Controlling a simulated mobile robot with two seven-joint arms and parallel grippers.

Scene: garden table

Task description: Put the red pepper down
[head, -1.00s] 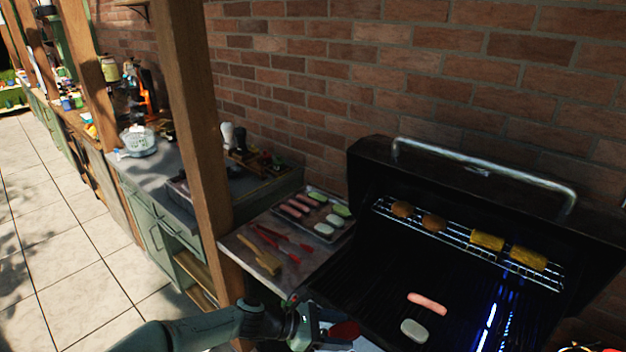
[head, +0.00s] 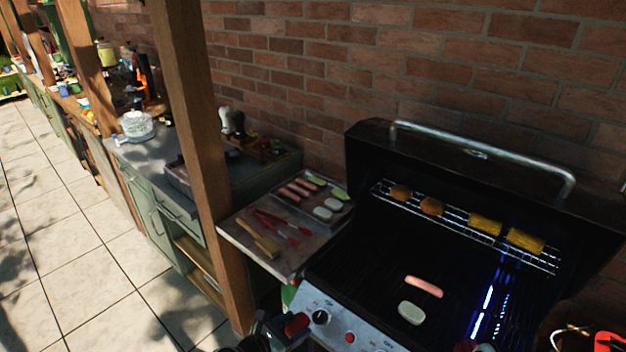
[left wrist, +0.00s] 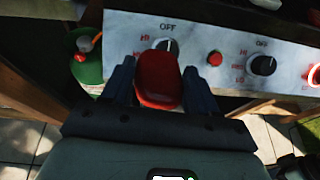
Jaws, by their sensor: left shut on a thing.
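My left gripper (left wrist: 160,92) is shut on the red pepper (left wrist: 158,78), which sits between its two fingers in the left wrist view. In the head view the pepper (head: 296,325) shows at the bottom edge, held in front of the grill's control panel (head: 345,328). Its lower side is hidden by the gripper. On the dark grill grate (head: 370,255) lie a pink sausage (head: 424,287) and a pale round piece (head: 411,313), apart from the gripper.
Left of the grill is a side shelf (head: 285,265) with red tongs (head: 272,220), a wooden brush (head: 262,243) and a tray (head: 296,206) of sausages and slices. A wooden post (head: 200,130) stands beside it. The upper rack (head: 465,227) holds corn and round pieces. Much of the grate's left is clear.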

